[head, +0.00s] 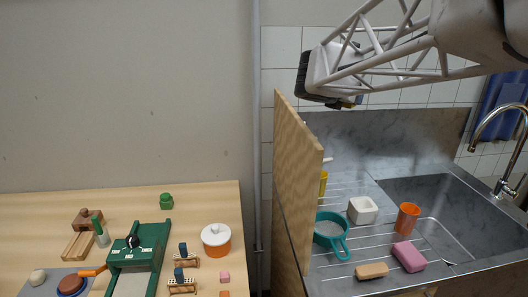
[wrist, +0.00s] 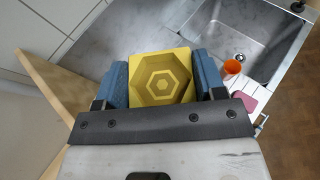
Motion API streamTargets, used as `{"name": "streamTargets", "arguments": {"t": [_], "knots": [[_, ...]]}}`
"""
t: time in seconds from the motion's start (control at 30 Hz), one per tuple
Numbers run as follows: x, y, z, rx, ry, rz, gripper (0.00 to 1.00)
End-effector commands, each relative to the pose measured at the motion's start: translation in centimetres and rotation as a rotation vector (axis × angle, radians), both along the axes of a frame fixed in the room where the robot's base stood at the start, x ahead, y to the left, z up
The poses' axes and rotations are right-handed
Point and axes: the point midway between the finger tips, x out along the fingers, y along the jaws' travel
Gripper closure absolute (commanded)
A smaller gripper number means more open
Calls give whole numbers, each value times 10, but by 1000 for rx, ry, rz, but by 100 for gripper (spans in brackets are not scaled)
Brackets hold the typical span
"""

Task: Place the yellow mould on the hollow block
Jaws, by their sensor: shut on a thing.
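My gripper (head: 345,104) is high above the left part of the sink counter, near the top of the wooden partition. In the wrist view my gripper (wrist: 161,82) has its two blue-padded fingers shut on the yellow mould (wrist: 160,79), a square block with a stepped hexagonal recess.
The wooden partition (head: 298,180) stands left of the drainboard. A teal strainer (head: 329,233), orange cup (head: 408,218), pink sponge (head: 409,256) and brush (head: 372,270) surround the block. The sink basin (head: 440,205) and tap (head: 490,140) are right. A wooden table (head: 130,203) with toys is left.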

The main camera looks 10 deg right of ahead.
Motion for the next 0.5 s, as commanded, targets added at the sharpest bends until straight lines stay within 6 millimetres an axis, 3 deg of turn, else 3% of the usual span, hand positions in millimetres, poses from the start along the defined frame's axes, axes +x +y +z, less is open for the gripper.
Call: {"name": "streamTargets", "arguments": {"t": [0.27,0.4,0.5], "knots": [[-46,-62,-36,0,2,-126,61],[-67,-85,-79,0,6,-153,61],[-74,-90,-117,0,6,-138,61]]}}
